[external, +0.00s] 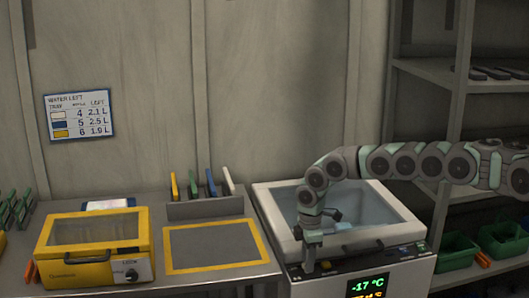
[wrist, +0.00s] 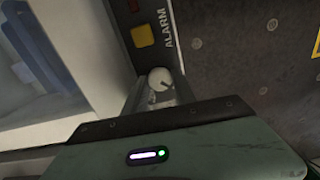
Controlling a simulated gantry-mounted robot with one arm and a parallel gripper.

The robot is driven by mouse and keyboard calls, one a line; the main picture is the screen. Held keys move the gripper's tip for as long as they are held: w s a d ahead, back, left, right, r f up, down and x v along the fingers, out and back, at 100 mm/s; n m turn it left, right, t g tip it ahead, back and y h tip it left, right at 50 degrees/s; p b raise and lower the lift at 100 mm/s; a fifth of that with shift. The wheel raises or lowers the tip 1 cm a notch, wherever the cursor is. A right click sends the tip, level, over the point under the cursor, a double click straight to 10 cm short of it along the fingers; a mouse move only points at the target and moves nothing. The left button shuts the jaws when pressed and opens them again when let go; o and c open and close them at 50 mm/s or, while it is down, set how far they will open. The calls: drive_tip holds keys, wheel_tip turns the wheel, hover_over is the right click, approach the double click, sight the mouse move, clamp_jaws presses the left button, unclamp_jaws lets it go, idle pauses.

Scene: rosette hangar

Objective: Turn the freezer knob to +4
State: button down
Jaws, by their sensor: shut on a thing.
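The freezer (external: 268,210) is a pale chest with a glass lid, right of the bench. Its front display (external: 368,286) reads -17 °C in green; an orange line below is cut off by the frame edge. My gripper (external: 309,268) points down at the left of the freezer's front control strip. In the wrist view my gripper (wrist: 158,92) is shut on a small round white knob (wrist: 160,77) with a dark pointer mark. The knob's lower part is hidden by the fingers and gripper body. No scale numbers are legible around it. In the external view the gripper hides the knob.
A yellow oven-like box (external: 95,247) and a yellow-framed mat (external: 215,245) are on the bench to the left. A shelf with green bins (external: 457,250) stands at right.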

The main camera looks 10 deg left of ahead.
drive_tip(key=shift+n, duration=0.3)
drive_tip(key=c, duration=1)
unclamp_jaws()
wheel_tip(320, 180, up, 8)
drive_tip(key=p, duration=0.4)
drive_tip(key=shift+s, duration=0.1)
